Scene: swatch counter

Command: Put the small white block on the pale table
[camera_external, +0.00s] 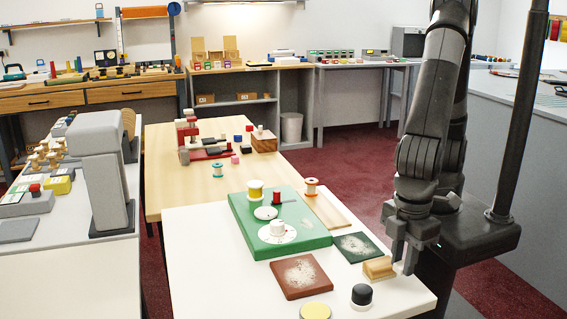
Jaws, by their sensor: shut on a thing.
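My gripper (402,262) points down at the right side of the white front table (205,264). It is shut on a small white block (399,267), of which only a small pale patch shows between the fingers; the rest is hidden. The fingertips are low, close to the tabletop and beside the right end of a light wooden block (377,268). I cannot tell whether the white block touches the table or the wooden block. A pale wood table (168,200) adjoins the white table at the back.
Near my gripper are a black-topped knob (361,295), a dark green square (357,247) and a brown square (301,277). A green board (256,247) carries spools and a white disc. A dark pole (512,120) stands at right. The white table's front left is clear.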

